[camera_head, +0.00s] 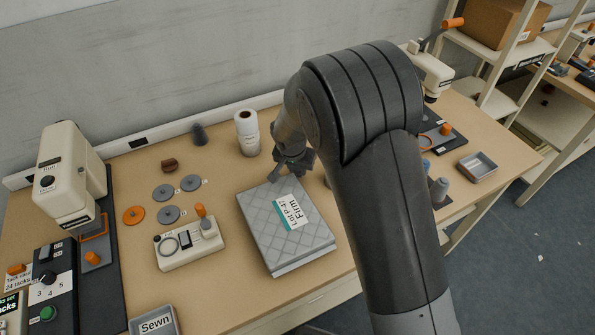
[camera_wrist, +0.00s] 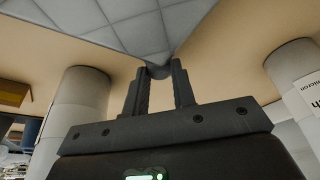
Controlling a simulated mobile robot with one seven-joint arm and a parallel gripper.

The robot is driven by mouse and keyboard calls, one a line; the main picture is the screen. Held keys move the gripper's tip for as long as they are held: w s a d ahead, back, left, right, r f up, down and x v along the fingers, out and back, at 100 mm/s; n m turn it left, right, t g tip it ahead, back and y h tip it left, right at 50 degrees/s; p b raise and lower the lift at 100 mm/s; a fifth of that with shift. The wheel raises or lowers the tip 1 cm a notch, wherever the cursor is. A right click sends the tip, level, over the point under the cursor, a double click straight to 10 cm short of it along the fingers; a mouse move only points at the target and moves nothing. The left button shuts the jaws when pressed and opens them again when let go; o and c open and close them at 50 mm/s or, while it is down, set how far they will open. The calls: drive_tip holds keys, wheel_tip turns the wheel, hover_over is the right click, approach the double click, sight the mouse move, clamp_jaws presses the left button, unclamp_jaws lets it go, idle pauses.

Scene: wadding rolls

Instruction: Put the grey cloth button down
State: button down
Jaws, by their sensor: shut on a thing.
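My gripper (camera_head: 293,168) is over the back corner of the grey quilted pad (camera_head: 262,225), which carries a "Lot P-47 Firm" label. In the wrist view my gripper (camera_wrist: 160,75) is shut on a small rounded grey thing, which looks like the grey cloth button (camera_wrist: 159,71). The quilted pad's corner (camera_wrist: 130,25) shows just beyond it. In the head view my gripper hides the button. I cannot tell whether the button touches the pad.
A white roll (camera_head: 247,138) and a dark grey cone (camera_head: 199,134) stand behind the pad. Several flat discs, grey (camera_head: 168,214) and orange (camera_head: 133,215), lie to the left, beside a small cream device (camera_head: 188,245). An empty grey tray (camera_head: 477,167) is at right.

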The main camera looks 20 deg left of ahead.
wheel_tip(320, 180, up, 9)
drive_tip(key=w+a+r, duration=0.1)
drive_tip(key=w+a, duration=1.1)
drive_tip(key=a, duration=0.1)
drive_tip(key=n+y, duration=0.2)
drive_tip(key=n, duration=0.7)
hover_over(226, 132)
drive_tip(key=d, duration=0.1)
drive_tip(key=shift+g, duration=0.4)
drive_tip(key=f, duration=0.6)
drive_tip(key=shift+s+d, duration=0.15)
drive_tip(key=shift+s, duration=0.05)
drive_tip(key=shift+s+f, duration=0.15)
drive_tip(key=shift+f, duration=0.05)
drive_tip(key=shift+s+d+x, duration=0.1)
drive_tip(key=shift+s+x, duration=0.05)
drive_tip(key=shift+x, duration=0.65)
drive_tip(key=shift+s+d+x, duration=0.1)
drive_tip(key=shift+s+x, duration=0.1)
drive_tip(key=shift+x, duration=0.55)
drive_tip(key=shift+s+x, duration=0.15)
drive_tip(key=shift+x, duration=0.65)
drive_tip(key=shift+s+f, duration=0.1)
drive_tip(key=shift+f, duration=0.1)
